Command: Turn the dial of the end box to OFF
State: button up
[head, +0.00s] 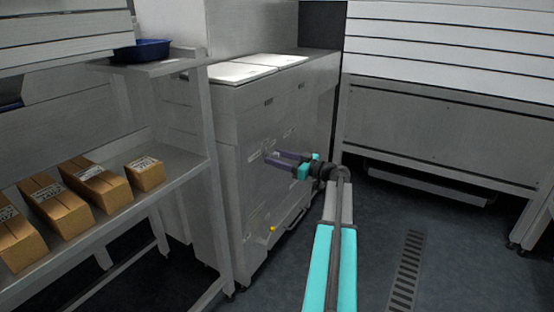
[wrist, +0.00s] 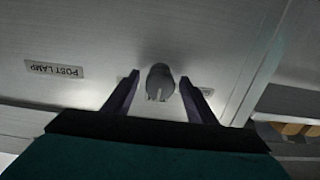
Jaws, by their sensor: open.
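The end box (head: 232,130) appears to be the grey metal cabinet with white lids in the head view. My gripper (head: 269,158) reaches its front face with dark purple fingers. In the wrist view my gripper (wrist: 159,77) is open, one finger on each side of a grey round dial (wrist: 160,82). A gap shows between the dial and each finger, so neither seems to touch it. Pale marks show on the dial's lower edge in the picture; its setting cannot be read. The dial cannot be made out in the head view.
An upside-down "POST LAMP" label (wrist: 54,69) is left of the dial. Small plates beside the dial are partly covered by the fingers. A shelf (head: 180,160) with several cartons (head: 148,174) stands left; a blue tray (head: 141,50) is above. Floor right of my arm is clear, with a drain grate (head: 407,265).

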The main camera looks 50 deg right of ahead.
jog(key=shift+w+a, duration=0.1)
jog(key=shift+w, duration=0.15)
jog(key=shift+c, duration=0.4)
